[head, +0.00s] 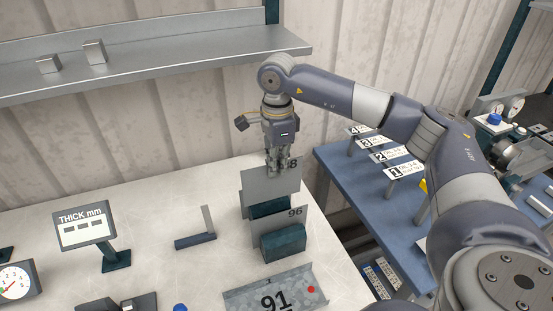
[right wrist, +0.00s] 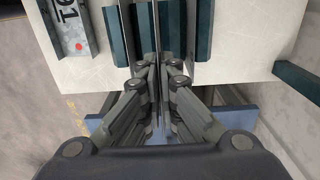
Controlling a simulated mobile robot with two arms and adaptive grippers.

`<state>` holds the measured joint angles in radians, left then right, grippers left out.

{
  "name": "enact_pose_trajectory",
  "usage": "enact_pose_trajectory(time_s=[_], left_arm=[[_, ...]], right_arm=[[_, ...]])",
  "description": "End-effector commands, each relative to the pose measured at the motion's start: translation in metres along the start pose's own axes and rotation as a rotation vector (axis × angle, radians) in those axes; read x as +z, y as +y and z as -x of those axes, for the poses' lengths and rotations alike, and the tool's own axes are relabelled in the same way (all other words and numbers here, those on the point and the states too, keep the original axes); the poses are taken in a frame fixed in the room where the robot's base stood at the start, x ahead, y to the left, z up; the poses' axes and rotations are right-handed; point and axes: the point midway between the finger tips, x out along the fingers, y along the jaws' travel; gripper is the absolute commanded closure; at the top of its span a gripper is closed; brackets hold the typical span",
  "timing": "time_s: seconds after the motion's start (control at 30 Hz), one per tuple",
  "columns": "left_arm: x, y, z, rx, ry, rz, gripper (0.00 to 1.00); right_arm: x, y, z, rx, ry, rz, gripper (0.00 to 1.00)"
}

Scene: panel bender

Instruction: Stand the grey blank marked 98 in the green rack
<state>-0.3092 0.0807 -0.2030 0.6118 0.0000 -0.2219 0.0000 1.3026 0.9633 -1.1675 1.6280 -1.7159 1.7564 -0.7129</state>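My right gripper (head: 278,168) points down and is shut on the top edge of a grey blank (head: 256,184). Its fingers cover part of the mark; only an 8 shows clearly. The blank is upright at the green rack (head: 284,244), with its lower part behind a dark green block. I cannot tell whether its bottom edge rests. A grey blank marked 96 (head: 273,224) stands in front of it in the rack. In the right wrist view, the held blank (right wrist: 156,35) is a thin edge between the fingers (right wrist: 158,75), among green blocks (right wrist: 200,30). My left gripper is out of view.
A tray marked 91 (head: 295,283) with a red dot lies in front of the rack. A small dark stand (head: 195,241) and a thickness display (head: 84,226) are to the left. A blue table (head: 345,178) with numbered signs is at the right. A shelf (head: 150,57) hangs behind.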

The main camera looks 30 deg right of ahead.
Motion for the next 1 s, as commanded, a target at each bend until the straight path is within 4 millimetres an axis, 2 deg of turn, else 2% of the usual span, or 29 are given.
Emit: enact_pose_trajectory(time_s=[0.03, 0.37, 0.6, 0.8, 1.0], left_arm=[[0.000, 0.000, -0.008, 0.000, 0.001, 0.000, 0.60], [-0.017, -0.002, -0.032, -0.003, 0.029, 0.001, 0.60], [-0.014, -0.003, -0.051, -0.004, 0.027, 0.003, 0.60], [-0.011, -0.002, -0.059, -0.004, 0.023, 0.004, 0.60], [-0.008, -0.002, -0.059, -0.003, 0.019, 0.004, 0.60]], right_arm=[[0.000, 0.000, -0.011, 0.000, 0.000, 0.000, 1.00], [-0.001, 0.001, -0.054, 0.000, 0.001, 0.001, 1.00], [0.000, 0.000, -0.082, 0.000, 0.000, 0.001, 1.00], [0.000, 0.000, -0.092, -0.001, 0.000, 0.002, 1.00], [0.000, 0.000, -0.094, -0.001, 0.000, 0.002, 1.00]])
